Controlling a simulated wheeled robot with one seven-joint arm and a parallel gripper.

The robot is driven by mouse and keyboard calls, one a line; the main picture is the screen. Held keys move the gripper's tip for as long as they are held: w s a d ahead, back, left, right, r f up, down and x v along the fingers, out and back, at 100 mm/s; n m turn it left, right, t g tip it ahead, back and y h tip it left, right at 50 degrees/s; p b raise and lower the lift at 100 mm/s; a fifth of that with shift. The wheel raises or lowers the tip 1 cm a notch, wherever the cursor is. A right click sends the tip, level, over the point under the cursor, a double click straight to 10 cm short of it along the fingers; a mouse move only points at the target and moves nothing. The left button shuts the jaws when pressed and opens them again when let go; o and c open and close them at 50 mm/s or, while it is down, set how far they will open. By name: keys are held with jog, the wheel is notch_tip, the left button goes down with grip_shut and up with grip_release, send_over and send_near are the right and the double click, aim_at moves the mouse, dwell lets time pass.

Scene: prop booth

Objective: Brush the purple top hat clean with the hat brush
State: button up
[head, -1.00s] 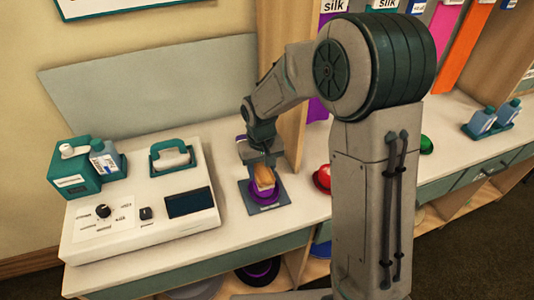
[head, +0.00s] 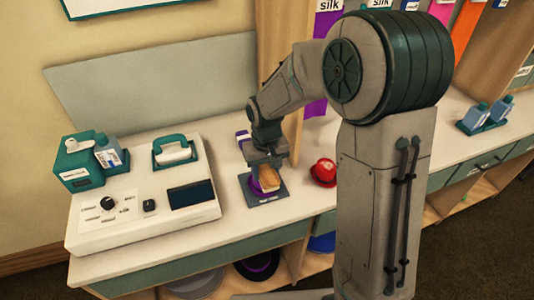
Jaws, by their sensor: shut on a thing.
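The purple top hat (head: 256,190) sits on a dark square mat (head: 277,195) near the counter's front edge, left of the upright wooden panel. My gripper (head: 267,168) points down above the hat and is shut on the hat brush (head: 269,178), which has a tan wooden back. The brush is at the hat's right side and hides part of it. It looks close against the hat, but I cannot tell whether the bristles touch. The fingertips are small and partly hidden.
A red hat (head: 324,172) sits to the right, beside my arm. Blue bottles (head: 487,114) stand far right. Hats lie on the shelf below.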

jog(key=shift+w+d+r+p, duration=0.1)
jog(key=shift+r+p, duration=0.9)
jog(key=shift+r, duration=0.7)
jog(key=shift+w+r+p, duration=0.1)
jog(key=shift+r+p, duration=0.9)
jog(key=shift+r, duration=0.65)
